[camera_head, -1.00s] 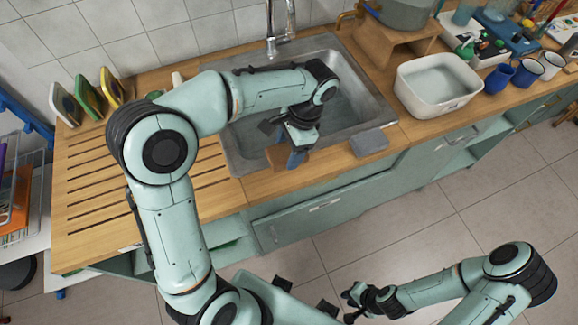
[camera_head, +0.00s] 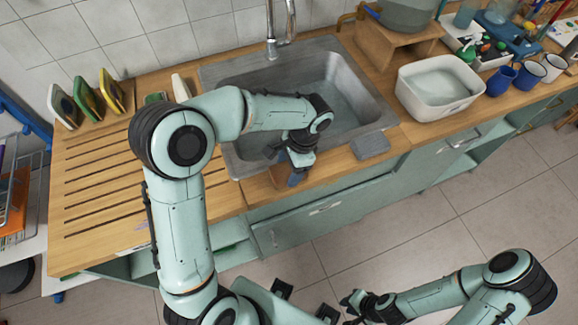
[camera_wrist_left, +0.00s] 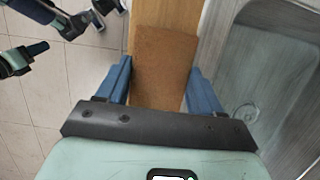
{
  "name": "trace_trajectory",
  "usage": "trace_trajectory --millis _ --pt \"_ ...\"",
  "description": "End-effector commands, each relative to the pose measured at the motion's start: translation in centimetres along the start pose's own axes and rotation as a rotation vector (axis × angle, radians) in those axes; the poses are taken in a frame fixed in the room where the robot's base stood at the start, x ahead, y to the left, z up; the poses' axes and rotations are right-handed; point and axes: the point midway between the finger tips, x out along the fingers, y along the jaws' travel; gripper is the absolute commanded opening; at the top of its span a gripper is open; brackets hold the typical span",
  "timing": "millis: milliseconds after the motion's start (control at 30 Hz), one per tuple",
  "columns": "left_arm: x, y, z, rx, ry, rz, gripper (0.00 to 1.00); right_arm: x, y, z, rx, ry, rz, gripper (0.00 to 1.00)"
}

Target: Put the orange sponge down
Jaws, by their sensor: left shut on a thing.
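The orange sponge (camera_wrist_left: 163,62) is a brownish-orange block between the two blue fingers of my left gripper (camera_wrist_left: 161,88) in the left wrist view. My left gripper is shut on it. In the head view my left gripper (camera_head: 284,168) is at the front rim of the sink, and the sponge (camera_head: 277,178) is partly hidden by it. The sponge is over the wooden counter strip in front of the basin. I cannot tell whether it touches the wood. My right gripper (camera_head: 350,304) is low at the bottom, away from the counter, open and empty.
The metal sink (camera_head: 352,85) is behind my left gripper. A grey block (camera_head: 370,146) lies on the counter to its right. A white tub (camera_head: 437,88) and several mugs stand further right.

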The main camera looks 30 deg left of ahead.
Motion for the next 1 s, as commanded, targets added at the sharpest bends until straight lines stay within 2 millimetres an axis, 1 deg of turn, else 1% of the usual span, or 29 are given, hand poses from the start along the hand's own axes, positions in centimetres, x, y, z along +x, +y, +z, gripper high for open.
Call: trace_trajectory --millis 33,67,100,133,433,567,667,900,1000 --pt "0.3 0.0 -0.1 0.000 -0.001 0.001 0.42 0.2 0.1 0.1 0.000 -0.001 0.000 0.21" --pt "0.3 0.0 -0.1 0.000 -0.001 0.001 0.70 0.2 0.1 0.1 0.000 -0.001 0.000 0.21" --pt "0.2 0.0 -0.1 0.000 0.000 0.000 0.83 0.2 0.1 0.1 0.000 -0.001 0.000 0.21" --pt "0.2 0.0 -0.1 0.000 -0.001 0.000 0.92 0.1 0.1 0.1 0.000 -0.001 0.000 0.21" --pt "0.1 0.0 0.0 0.000 0.000 0.000 0.92 0.1 0.0 0.0 0.000 -0.001 0.000 0.21" --pt "-0.9 0.0 0.0 0.000 0.002 -0.002 0.92 -0.2 -0.1 -0.1 -0.001 0.002 -0.001 0.21" --pt "-2.7 -0.1 0.0 -0.001 0.004 -0.002 0.92 -0.6 -0.3 -0.3 -0.001 0.004 -0.001 0.21" --pt "-8.1 0.0 -0.1 0.001 0.004 -0.002 0.92 -1.7 -0.9 -0.9 -0.005 0.013 -0.004 0.21" --pt "-9.9 -0.1 0.0 0.000 0.004 -0.002 0.92 -2.1 -1.1 -1.1 -0.006 0.016 -0.006 0.21"
